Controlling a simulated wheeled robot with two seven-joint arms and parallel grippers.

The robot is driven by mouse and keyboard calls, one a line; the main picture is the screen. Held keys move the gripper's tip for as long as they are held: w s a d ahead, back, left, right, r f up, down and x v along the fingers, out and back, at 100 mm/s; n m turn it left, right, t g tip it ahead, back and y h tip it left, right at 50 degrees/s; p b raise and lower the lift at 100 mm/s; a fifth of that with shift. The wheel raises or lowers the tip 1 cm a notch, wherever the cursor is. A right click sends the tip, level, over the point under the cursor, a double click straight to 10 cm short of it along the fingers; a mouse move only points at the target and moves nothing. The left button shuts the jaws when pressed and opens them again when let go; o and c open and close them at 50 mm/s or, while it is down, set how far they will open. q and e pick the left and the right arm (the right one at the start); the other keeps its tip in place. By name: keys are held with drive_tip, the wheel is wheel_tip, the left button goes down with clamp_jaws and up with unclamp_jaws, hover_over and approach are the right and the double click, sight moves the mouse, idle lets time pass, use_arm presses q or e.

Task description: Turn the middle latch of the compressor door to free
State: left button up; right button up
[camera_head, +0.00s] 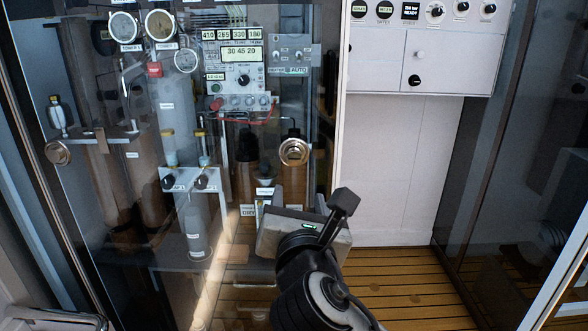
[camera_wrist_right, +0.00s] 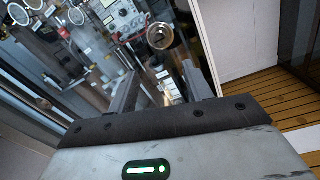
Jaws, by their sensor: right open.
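The compressor door is a large clear pane over the cabinet at left and centre. A round brass-coloured latch (camera_head: 293,151) sits near its right side in the head view; it also shows in the right wrist view (camera_wrist_right: 160,36). A second round latch (camera_head: 58,152) sits at the far left. I cannot tell for sure which is the middle latch. My right gripper (camera_head: 307,198) is below the right-hand latch, apart from it. In the right wrist view its two fingers (camera_wrist_right: 163,88) are spread and empty, with the latch beyond them. My left gripper is not in view.
Behind the pane are gauges (camera_head: 160,25), a control panel (camera_head: 240,68) with displays, and bottles. A white panel (camera_head: 392,170) with knobs above stands to the right. The slatted wooden floor (camera_head: 405,288) is clear. A dark glass pane (camera_head: 500,170) stands at far right.

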sight(294, 158)
drive_tip(key=w, duration=0.5)
drive_tip(key=w+b, duration=0.1)
drive_tip(key=w, duration=0.9)
drive_tip(key=shift+w+a+r, duration=0.1)
drive_tip(key=shift+w+a, duration=0.15)
drive_tip(key=shift+a, duration=0.1)
drive_tip(key=c, duration=1)
